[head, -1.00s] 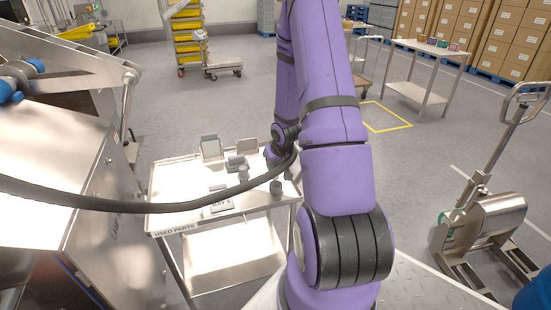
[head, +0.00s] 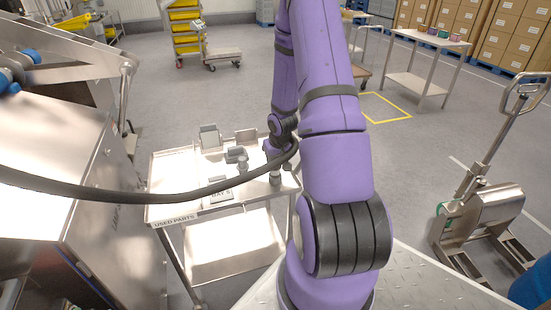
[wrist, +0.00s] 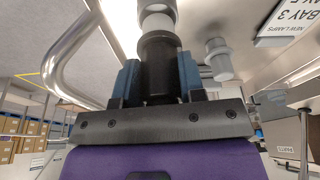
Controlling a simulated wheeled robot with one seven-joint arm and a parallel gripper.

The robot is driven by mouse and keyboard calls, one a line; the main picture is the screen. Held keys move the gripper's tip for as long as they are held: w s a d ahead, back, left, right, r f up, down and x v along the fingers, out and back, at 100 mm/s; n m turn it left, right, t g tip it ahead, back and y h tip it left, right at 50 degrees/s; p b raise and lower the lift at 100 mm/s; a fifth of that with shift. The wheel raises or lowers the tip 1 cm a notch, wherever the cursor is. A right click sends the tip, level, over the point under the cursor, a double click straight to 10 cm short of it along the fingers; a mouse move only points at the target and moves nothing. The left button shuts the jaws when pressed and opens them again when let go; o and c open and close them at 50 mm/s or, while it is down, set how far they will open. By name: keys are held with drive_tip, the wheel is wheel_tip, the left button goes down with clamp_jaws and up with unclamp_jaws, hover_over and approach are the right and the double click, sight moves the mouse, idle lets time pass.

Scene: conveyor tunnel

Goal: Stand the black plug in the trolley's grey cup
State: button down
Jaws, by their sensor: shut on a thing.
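In the wrist view my gripper (wrist: 158,82) is shut on the black plug (wrist: 158,62), a dark cylinder with a wider collar between the blue-grey fingers. A pale grey and white round part (wrist: 156,20) lies in line with the plug's far end. I cannot tell whether it is the cup or whether the plug sits in it. In the head view my gripper (head: 278,150) is low over the right side of the steel trolley (head: 160,170), mostly hidden by my arm. A small grey cylinder (head: 275,179), perhaps the cup, stands right below it.
Another grey cylindrical fitting (wrist: 218,60) stands beside the plug in the wrist view. Grey blocks (head: 236,155), upright plates (head: 209,136) and a bay sign (head: 221,195) crowd the trolley top. A steel machine (head: 90,170) flanks it left; a pallet truck (head: 480,210) stands right.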

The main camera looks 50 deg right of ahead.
sight(276, 166)
drive_tip(key=shift+f, duration=0.1)
drive_tip(key=shift+f, duration=1.6)
drive_tip(key=c, duration=0.6)
unclamp_jaws()
drive_tip(key=shift+r, duration=0.1)
drive_tip(key=v, duration=1)
drive_tip(key=shift+s+a+r, duration=0.1)
drive_tip(key=shift+r, duration=0.2)
